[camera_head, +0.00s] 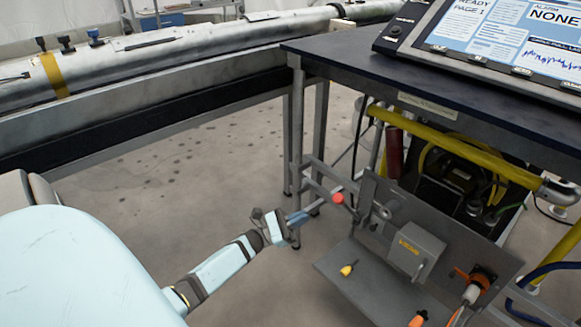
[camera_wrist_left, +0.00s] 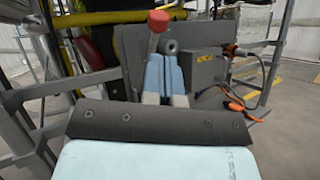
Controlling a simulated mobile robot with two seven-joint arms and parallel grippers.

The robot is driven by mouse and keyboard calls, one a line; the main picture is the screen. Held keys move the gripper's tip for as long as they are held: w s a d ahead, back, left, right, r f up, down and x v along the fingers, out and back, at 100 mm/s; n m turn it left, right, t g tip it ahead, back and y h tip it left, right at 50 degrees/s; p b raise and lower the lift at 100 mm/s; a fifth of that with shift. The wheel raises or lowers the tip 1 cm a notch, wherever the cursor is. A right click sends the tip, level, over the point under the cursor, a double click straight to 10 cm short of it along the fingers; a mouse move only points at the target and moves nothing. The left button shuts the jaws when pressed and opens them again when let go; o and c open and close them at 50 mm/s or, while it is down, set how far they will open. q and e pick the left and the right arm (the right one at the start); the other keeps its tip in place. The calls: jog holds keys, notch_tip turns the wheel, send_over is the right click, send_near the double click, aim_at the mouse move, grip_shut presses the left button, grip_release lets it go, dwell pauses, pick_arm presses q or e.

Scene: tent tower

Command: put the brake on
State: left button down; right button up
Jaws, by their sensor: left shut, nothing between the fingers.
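A lever with a red ball knob (camera_head: 338,198) stands at the left of the grey panel (camera_head: 374,200) under the table. The knob also shows in the left wrist view (camera_wrist_left: 158,19), just beyond my fingertips and slightly left of their middle. My left gripper (camera_head: 303,217) is shut and empty, its blue fingers pointing at the lever from the left. In the left wrist view the closed fingers (camera_wrist_left: 165,62) overlap the lower part of the lever. I cannot tell whether they touch it. My right gripper is not in view. No brake label is readable.
A grey box (camera_head: 415,252) with a yellow label sits on the panel, beside an orange connector (camera_head: 478,277). The dark table (camera_head: 345,50) overhangs, with a grey leg (camera_head: 297,130) nearby. Open floor lies left.

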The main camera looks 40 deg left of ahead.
pick_arm(q)
jog(key=b+x, duration=0.1)
jog(key=x, duration=0.6)
jog(key=shift+w+d, duration=0.25)
jog(key=shift+w, duration=0.1)
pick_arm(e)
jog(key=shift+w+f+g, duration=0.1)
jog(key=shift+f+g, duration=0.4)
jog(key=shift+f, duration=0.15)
pick_arm(q)
jog(key=shift+r, duration=0.2)
